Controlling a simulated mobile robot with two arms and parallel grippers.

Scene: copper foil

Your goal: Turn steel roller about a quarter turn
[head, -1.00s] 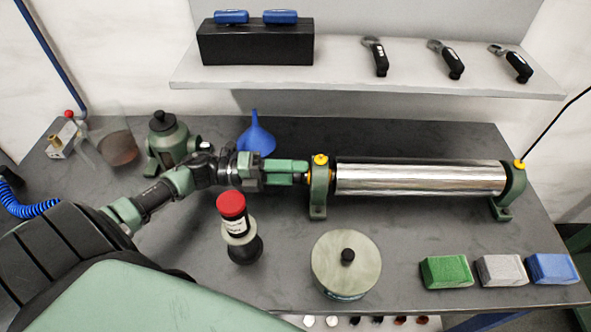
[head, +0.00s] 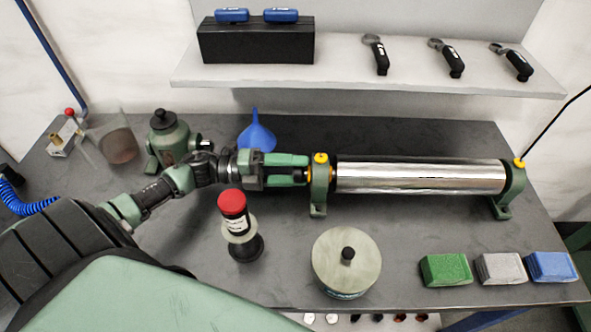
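The steel roller (head: 420,177) is a shiny cylinder lying level between two green bearing stands on the bench. The left stand (head: 319,185) and the right stand (head: 510,190) each have a yellow cap. My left gripper (head: 300,170) reaches in from the left, in line with the roller, its fingertips at the roller's left end by the left stand. The small end part between or beside the fingers is mostly hidden, so I cannot tell whether they grip it. My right gripper is not in the head view.
A round lidded tin (head: 346,275) and coloured blocks (head: 446,270) are in front of the roller.

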